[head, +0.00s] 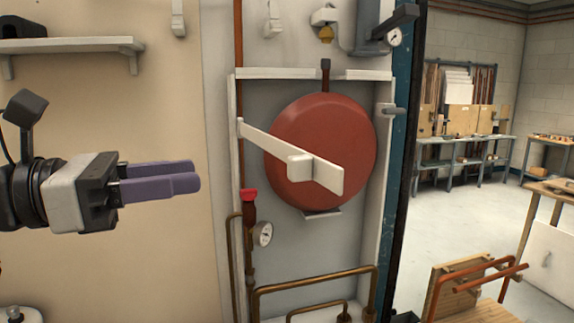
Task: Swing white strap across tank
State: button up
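The white strap (270,143) is a flat bar hinged at the left side of the recess frame. It slants out in front of the red round tank (330,125), and its free end, with a small white block on it, stands away from the right frame post. A grey catch (393,110) sits on that post. My gripper (197,182) is left of the recess, pointing right, apart from the strap. Its two purple fingers overlap in this view, so the gap between them is hard to judge. No held thing shows.
A red-handled valve (249,195) and a gauge (263,234) are below the strap's hinge. Copper pipes (315,281) cross the bottom of the recess. A shelf (70,45) is on the left wall. A wooden stand with copper pipe (475,285) is at lower right.

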aim_at(289, 163)
jog(key=p+x, duration=0.4)
jog(key=x, duration=0.9)
jog(key=shift+w+d, duration=0.2)
jog(key=shift+d, duration=0.1)
grip_shut()
